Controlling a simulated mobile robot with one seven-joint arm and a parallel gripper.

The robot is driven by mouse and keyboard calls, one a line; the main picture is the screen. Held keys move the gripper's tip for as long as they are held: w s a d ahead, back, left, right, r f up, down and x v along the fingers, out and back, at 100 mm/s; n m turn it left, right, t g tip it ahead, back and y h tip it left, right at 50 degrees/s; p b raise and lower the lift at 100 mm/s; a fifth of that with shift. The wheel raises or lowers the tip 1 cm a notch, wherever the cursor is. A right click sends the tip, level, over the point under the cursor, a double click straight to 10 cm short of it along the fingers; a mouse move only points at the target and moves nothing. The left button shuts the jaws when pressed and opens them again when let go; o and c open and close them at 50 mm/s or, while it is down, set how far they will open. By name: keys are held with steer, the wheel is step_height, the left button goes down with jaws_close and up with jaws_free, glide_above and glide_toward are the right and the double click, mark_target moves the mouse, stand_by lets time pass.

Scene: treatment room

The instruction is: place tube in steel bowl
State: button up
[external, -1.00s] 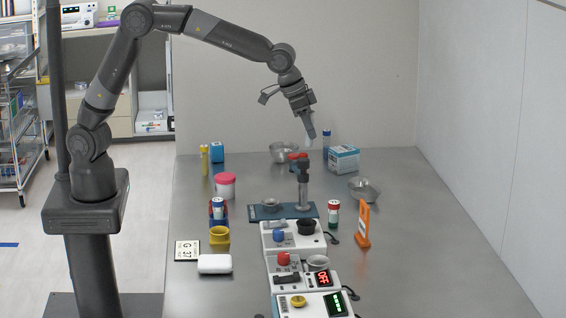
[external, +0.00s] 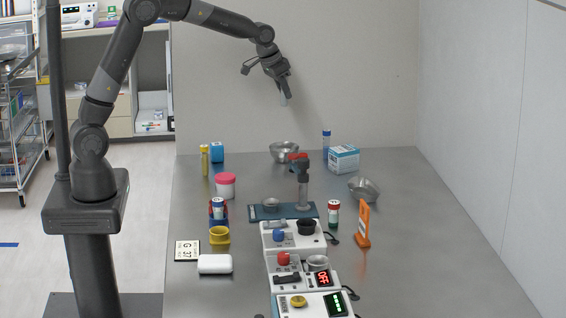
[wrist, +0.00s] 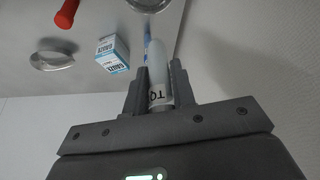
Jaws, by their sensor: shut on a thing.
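My gripper (external: 284,92) is shut on a pale translucent tube (wrist: 157,67) with dark lettering, which shows between the fingers in the wrist view. The tube's lower end (external: 284,101) points down, high above the back of the table. One steel bowl (external: 284,152) stands on the table at the back, apart from and below the tube; its edge also shows at the top of the wrist view (wrist: 150,4). A second steel bowl (external: 364,190) stands at the right; it is at the left in the wrist view (wrist: 52,62).
A gauze box (external: 344,159) and a blue-capped tube (external: 326,143) stand right of the back bowl. A red-topped stand (external: 303,185) rises in front of it. A pink-lidded jar (external: 225,186) is at left. Devices line the front middle.

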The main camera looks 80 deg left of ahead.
mark_target(284, 104)
step_height(284, 104, down, 5)
steer(key=shift+f, duration=5.55)
steer(key=o, duration=1.1)
steer(key=shift+c, duration=0.2)
step_height(284, 104, up, 7)
